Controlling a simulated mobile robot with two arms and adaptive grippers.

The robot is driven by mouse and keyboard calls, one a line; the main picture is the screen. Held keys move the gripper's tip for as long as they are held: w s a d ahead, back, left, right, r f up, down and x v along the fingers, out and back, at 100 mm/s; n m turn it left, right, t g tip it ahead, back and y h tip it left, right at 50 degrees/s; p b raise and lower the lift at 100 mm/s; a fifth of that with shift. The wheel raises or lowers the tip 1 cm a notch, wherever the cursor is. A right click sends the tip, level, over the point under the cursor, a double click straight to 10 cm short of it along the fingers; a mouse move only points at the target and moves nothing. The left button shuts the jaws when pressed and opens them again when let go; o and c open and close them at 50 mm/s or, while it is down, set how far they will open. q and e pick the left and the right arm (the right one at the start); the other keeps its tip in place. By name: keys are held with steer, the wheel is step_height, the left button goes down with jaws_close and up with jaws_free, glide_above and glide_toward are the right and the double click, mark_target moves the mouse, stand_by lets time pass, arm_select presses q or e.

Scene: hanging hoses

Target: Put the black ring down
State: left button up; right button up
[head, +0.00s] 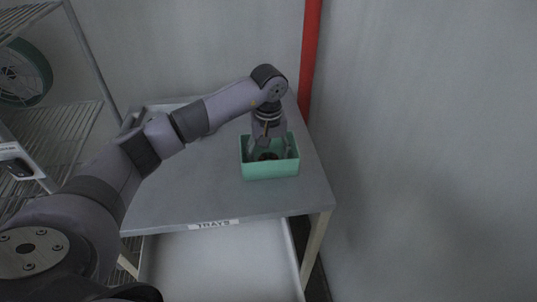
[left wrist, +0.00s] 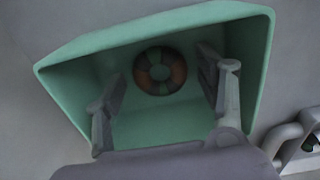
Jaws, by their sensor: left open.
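The black ring (left wrist: 160,70) lies on the floor of a green open box, near its back wall in the left wrist view. It looks dark with brownish patches, and green shows through its hole. In the head view the box (head: 271,171) stands on a grey table, and the ring is a small dark shape mostly hidden by my gripper. My left gripper (head: 268,150) points down into the box. In the left wrist view its two fingers are spread apart on either side of the ring, with gaps between. My right gripper is not in view.
The grey table top (head: 210,180) is clear left of and in front of the box. A label reading TRAYS (head: 214,224) is on its front edge, above a pale lower shelf (head: 220,268). A red vertical pipe (head: 310,50) runs behind. A wire rack (head: 60,125) with a coiled hose (head: 38,75) stands left.

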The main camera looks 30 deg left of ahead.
arm_select(q)
steer(key=shift+r, duration=0.25)
steer(key=shift+w+r, duration=0.1)
steer(key=shift+r, duration=0.2)
step_height(320, 180, up, 11)
steer(key=b, duration=0.1)
steer(key=shift+r+b, duration=0.15)
steer(key=shift+b, duration=0.2)
